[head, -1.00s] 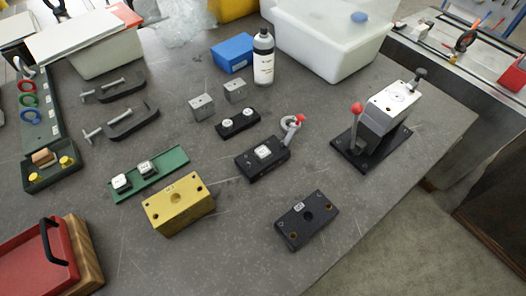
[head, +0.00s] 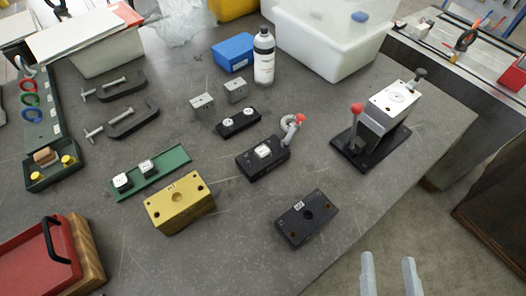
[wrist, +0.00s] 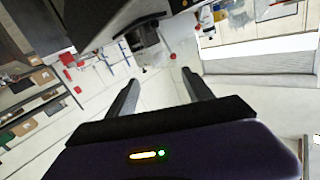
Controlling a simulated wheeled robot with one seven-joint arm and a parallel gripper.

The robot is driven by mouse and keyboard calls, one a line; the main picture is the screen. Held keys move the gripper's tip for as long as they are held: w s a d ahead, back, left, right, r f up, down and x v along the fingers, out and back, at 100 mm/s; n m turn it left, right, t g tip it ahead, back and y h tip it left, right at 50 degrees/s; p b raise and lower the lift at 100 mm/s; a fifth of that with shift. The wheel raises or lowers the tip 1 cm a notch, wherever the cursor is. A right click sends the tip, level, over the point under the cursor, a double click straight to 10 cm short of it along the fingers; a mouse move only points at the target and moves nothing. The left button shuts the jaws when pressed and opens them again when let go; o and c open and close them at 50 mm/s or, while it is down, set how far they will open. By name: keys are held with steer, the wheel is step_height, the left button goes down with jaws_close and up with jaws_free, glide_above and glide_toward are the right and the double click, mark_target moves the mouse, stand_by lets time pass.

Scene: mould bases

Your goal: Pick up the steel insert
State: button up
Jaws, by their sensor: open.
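No single piece is marked as the steel insert. Two small grey metal blocks, one at the left (head: 202,104) and one at the right (head: 235,90), stand mid-table. Two small silver-topped pieces, (head: 122,181) and (head: 146,167), sit on a green strip (head: 170,164). A brass block (head: 180,203) and a black block (head: 306,218), each with a central hole, lie nearer me. My gripper (head: 388,262) is open and empty at the lower right, beyond the table edge. In the wrist view my gripper (wrist: 156,74) has its fingers apart with nothing between them.
A black fixture with a red-tipped lever (head: 265,155) and a small press (head: 380,122) stand right of the blocks. A white bottle (head: 264,62), blue box (head: 232,52) and white tub (head: 320,45) are behind. Clamps (head: 132,120) lie left.

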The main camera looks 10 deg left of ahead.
steer(key=w+a+m+g+y, duration=0.1)
steer(key=w+a+m+y, duration=0.1)
steer(key=w+a+m, duration=0.4)
steer(key=w+a+m+y, duration=0.1)
steer(key=w+m, duration=0.2)
steer(key=w, duration=0.6)
steer(key=w+a+m+g+y, duration=0.1)
steer(key=w+a+m+y, duration=0.1)
steer(key=w+a+m, duration=0.4)
steer(key=m+g+y, duration=0.4)
steer(key=m+g, duration=0.1)
steer(key=m, duration=0.4)
glide_toward(264, 152)
steer(key=w, duration=0.1)
steer(key=w+p, duration=0.1)
steer(key=w, duration=0.1)
steer(key=shift+a+r, duration=0.2)
steer(key=shift+s+a+f+m+g, duration=0.15)
steer(key=shift+s+f+m+g, duration=0.1)
steer(key=shift+m+g, duration=0.4)
steer(key=shift+m+x, duration=0.25)
steer(key=shift+x, duration=1.15)
steer(key=x, duration=0.5)
steer(key=shift+s+a+p, duration=0.2)
steer(key=shift+s+p, duration=0.05)
steer(key=shift+p, duration=0.1)
steer(key=shift+c, duration=0.2)
